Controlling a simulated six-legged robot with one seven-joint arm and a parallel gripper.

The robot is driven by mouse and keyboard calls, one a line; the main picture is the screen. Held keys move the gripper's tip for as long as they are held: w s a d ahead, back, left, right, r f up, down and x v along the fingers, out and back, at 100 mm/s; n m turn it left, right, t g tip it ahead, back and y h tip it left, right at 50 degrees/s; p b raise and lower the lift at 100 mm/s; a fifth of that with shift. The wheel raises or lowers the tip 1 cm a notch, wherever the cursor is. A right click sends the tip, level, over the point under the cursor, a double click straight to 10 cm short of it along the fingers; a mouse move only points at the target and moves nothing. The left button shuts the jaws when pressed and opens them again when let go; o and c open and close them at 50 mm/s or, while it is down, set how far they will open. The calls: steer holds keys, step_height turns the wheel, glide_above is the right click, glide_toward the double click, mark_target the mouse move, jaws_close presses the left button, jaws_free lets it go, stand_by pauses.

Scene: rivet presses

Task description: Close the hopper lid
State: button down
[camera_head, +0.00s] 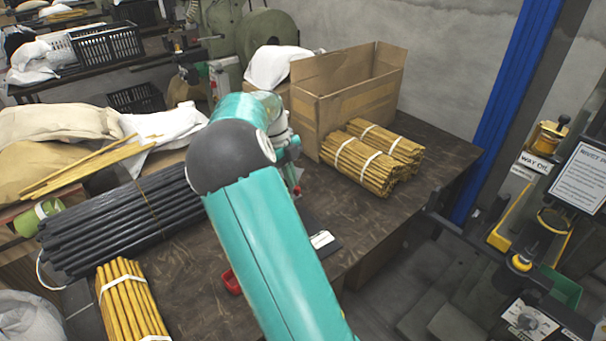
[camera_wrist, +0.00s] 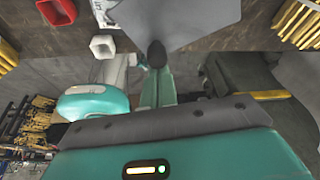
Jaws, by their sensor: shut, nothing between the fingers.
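A yellow machine stands at the right edge in the head view. It has a round yellow-rimmed opening (camera_head: 555,219) and, above that, a brass-coloured cup (camera_head: 548,138) with a black knob on top. Which of these is the hopper or its lid I cannot tell.
The dark table (camera_head: 445,150) holds a cardboard box (camera_head: 350,105), yellow rod bundles (camera_head: 375,160), black rods (camera_head: 120,225) and a small red cup (camera_head: 232,281). A blue post (camera_head: 510,100) stands between table and machine. Open floor (camera_head: 420,275) lies at the lower middle right.

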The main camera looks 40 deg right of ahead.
steer(key=a, duration=0.1)
steer(key=w+a, duration=0.1)
steer(key=shift+w+a+m, duration=0.3)
steer(key=shift+m, duration=0.1)
steer(key=w+a, duration=0.2)
steer(key=w, duration=0.1)
steer(key=shift+a, duration=0.2)
stand_by(0.3)
steer(key=shift+w, duration=0.2)
